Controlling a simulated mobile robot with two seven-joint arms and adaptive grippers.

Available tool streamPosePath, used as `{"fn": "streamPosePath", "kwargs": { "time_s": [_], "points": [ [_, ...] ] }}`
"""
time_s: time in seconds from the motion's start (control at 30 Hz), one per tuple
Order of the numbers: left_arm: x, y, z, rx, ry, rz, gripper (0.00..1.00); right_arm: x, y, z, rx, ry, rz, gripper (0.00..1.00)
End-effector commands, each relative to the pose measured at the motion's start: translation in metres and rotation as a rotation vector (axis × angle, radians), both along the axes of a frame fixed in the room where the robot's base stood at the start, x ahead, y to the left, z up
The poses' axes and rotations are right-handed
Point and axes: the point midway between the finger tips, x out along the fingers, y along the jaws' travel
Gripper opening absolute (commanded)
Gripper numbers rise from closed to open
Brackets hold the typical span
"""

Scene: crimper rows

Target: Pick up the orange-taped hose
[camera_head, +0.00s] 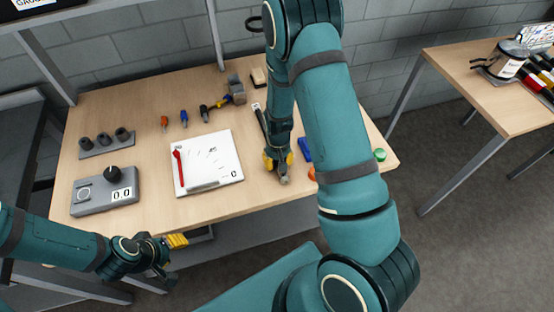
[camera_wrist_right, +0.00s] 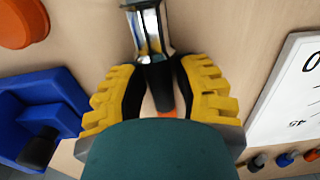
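In the right wrist view a dark hose with a shiny metal end (camera_wrist_right: 150,35) lies between the yellow fingers of my right gripper (camera_wrist_right: 160,95). A small patch of orange (camera_wrist_right: 166,103) shows on it between the fingers. Bare wood shows beside it, so the fingers look open around it, not pressed on it. The rest of the hose is hidden by the gripper. In the head view my right gripper (camera_head: 278,161) is low at the table, with the metal end (camera_head: 284,179) just in front. My left gripper (camera_head: 172,254) is off the table's front left edge, its finger gap unclear.
A white board (camera_head: 225,165) with a red tool lies left of the right gripper. A grey device with a display (camera_head: 92,199) stands further left. A blue block (camera_head: 305,150) and a green round thing (camera_head: 379,155) are to the right. A second table (camera_head: 480,80) is further right.

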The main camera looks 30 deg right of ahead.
Motion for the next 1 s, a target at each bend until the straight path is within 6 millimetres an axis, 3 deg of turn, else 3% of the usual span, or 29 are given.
{"fn": "streamPosePath", "kwargs": {
  "time_s": [0.03,0.07,0.57,0.67,1.0],
  "points": [
    [0.0,0.0,0.0,0.0,0.0,0.0,0.47,0.0,0.0,0.0,0.0,0.0,0.0,0.09],
    [0.0,0.0,0.0,0.0,0.0,0.0,0.47,0.0,0.0,0.0,0.0,0.0,0.0,0.0],
    [0.0,0.0,0.0,0.0,0.0,0.0,0.47,0.0,0.0,0.002,0.0,0.0,0.0,0.0],
    [0.0,0.0,0.001,0.0,0.0,0.0,0.47,0.0,0.0,0.012,0.0,-0.001,0.001,0.0],
    [0.0,0.0,0.007,-0.001,0.0,0.0,0.47,0.001,0.001,0.076,0.0,-0.003,0.002,0.0]
  ]
}}
